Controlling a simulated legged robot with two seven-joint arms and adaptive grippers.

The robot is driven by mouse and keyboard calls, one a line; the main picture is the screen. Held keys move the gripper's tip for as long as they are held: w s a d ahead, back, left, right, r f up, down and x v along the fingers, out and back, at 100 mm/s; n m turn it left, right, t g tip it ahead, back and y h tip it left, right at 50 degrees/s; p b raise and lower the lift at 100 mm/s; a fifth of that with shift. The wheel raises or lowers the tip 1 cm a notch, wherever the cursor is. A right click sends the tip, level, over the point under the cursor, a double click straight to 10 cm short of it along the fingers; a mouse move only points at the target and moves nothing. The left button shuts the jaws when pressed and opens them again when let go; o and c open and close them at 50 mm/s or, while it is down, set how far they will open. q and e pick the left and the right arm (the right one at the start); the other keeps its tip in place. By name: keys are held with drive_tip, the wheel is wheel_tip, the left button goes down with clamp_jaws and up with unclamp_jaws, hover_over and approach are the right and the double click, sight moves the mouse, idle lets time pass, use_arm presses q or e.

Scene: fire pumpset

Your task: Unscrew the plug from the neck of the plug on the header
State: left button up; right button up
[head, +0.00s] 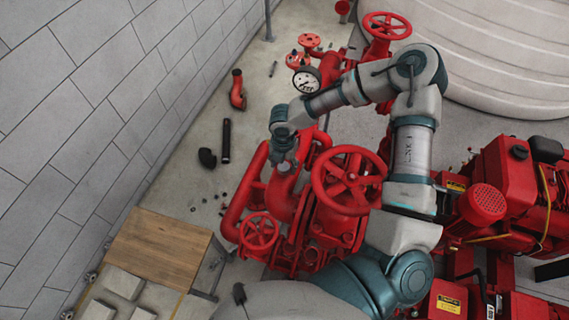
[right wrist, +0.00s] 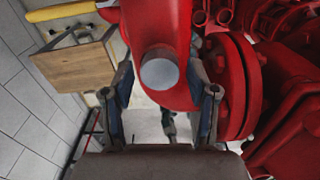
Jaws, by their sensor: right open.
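The plug (right wrist: 160,70) shows in the right wrist view as a round grey end face on the red header neck (right wrist: 160,22). My right gripper (right wrist: 167,85) is open, with one finger on each side of the plug. Gaps show between the fingers and the plug, and I see no clear contact. In the head view my right gripper (head: 284,152) is over the top of the red header piping (head: 281,192). My left gripper is not in view.
A red handwheel (head: 349,180) stands close to the right of my gripper, and a smaller one (head: 258,231) is below. A flange (right wrist: 236,87) is close beside my right finger. A wooden board (head: 158,247) lies at lower left. A gauge (head: 306,81) stands behind.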

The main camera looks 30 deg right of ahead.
drive_tip(key=m, duration=0.3)
drive_tip(key=shift+a, duration=0.3)
drive_tip(key=shift+d, duration=0.15)
drive_tip(key=shift+d, duration=0.35)
drive_tip(key=shift+a, duration=0.1)
clamp_jaws()
drive_tip(key=n, duration=0.4)
drive_tip(key=shift+f+n+p, duration=0.1)
drive_tip(key=shift+n+p, duration=0.2)
drive_tip(key=shift+n, duration=0.5)
drive_tip(key=n, duration=0.3)
drive_tip(key=shift+n, duration=0.3)
